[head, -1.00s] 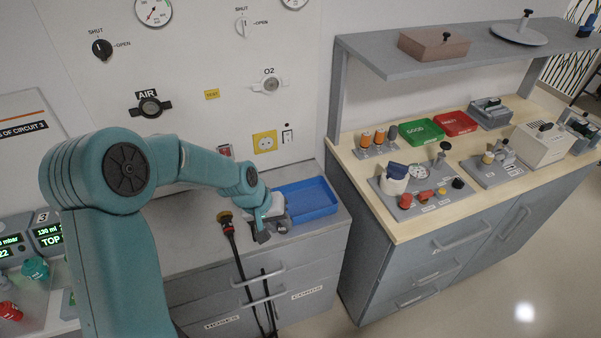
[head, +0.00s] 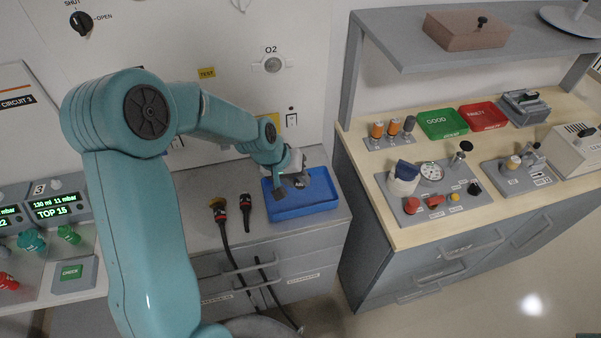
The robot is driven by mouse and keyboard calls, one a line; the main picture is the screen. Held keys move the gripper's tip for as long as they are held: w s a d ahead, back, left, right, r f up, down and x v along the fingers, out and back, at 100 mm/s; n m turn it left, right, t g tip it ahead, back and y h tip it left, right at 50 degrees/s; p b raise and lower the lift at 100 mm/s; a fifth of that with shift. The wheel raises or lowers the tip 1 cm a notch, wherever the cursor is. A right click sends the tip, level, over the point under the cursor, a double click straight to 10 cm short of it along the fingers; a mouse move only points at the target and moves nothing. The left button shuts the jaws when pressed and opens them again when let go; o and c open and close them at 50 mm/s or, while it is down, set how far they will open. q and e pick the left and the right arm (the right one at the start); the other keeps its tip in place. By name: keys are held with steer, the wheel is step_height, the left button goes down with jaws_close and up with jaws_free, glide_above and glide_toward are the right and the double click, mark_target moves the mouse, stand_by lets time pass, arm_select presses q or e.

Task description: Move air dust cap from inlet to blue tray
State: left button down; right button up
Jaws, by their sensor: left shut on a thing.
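My left gripper (head: 290,188) is over the blue tray (head: 318,206), with its dark fingers pointing down. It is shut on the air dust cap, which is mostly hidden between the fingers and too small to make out. I cannot tell whether the fingers touch the tray floor. The blue tray stands on the grey cabinet top below the wall panel, and the part of it I can see is empty. The AIR inlet is hidden behind my left arm. The O2 inlet (head: 273,65) shows on the wall. My right gripper is not in view.
Two black hoses with connectors (head: 219,208) stand left of the tray. To the right, a wooden-topped bench (head: 400,225) holds a green tray (head: 443,123), a red tray (head: 483,116) and a test plate. Ventilator screens (head: 58,207) are at the left.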

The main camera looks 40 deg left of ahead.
arm_select(q)
steer(key=shift+w+a+f, duration=0.1)
steer(key=shift+f, duration=0.25)
steer(key=shift+s+d+f+b, duration=0.3)
steer(key=shift+s+f+b, duration=0.2)
steer(key=shift+f+b, duration=0.35)
steer(key=f, duration=0.1)
steer(key=f+b, duration=0.2)
steer(key=shift+w+a+f, duration=0.1)
steer(key=shift+w+a, duration=0.15)
steer(key=shift+s+d+f+b, duration=0.15)
steer(key=shift+s+f+b, duration=0.05)
steer(key=shift+f+b, duration=0.4)
steer(key=shift+w+f, duration=0.1)
steer(key=shift+w, duration=0.1)
steer(key=c, duration=0.7)
jaws_free()
steer(key=shift+s, duration=0.15)
steer(key=shift+c, duration=0.2)
